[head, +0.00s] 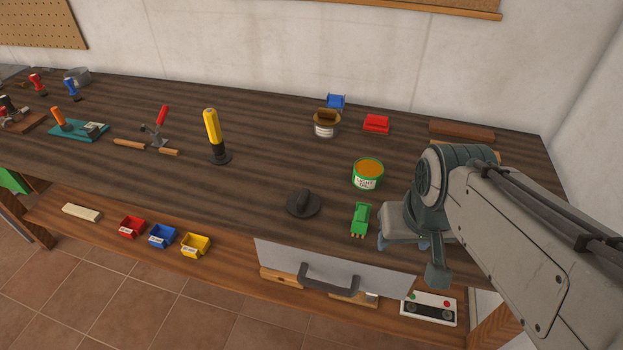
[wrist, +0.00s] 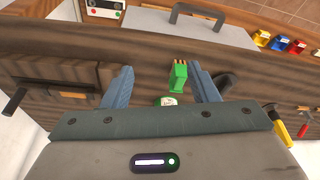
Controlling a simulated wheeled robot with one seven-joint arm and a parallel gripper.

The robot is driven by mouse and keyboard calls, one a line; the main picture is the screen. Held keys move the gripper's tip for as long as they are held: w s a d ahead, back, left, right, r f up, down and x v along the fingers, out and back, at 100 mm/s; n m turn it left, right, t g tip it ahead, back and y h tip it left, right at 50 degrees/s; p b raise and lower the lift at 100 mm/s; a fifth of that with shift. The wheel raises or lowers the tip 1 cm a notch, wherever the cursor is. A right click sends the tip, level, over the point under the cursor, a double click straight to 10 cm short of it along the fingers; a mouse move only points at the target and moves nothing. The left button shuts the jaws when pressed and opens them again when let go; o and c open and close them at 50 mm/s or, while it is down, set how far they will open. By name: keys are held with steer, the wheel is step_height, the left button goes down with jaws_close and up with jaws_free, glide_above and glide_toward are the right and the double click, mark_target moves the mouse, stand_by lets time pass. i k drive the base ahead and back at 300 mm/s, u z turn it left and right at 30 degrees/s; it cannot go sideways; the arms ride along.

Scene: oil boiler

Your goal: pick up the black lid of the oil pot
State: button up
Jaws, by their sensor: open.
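The black lid (head: 303,203) lies on the workbench near its front edge, round with a raised handle on top. The green oil pot (head: 367,181) stands behind and to the right of it, uncovered, with orange-brown contents. My gripper (head: 404,244) is right of the lid, over the front of the bench, partly hidden by my arm. In the wrist view my gripper (wrist: 160,82) is open, with nothing held. A dark shape, likely the lid (wrist: 226,82), is partly hidden behind the right finger there. The pot (wrist: 166,101) is mostly hidden by the gripper body.
A green pronged block (head: 360,219) lies between the lid and my gripper. A yellow-handled tool (head: 214,138) stands left of the lid. The bench around the lid's left side is clear.

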mark_target(305, 204)
steer(key=z, duration=3.65)
steer(key=k, duration=2)
steer(key=u, duration=1.95)
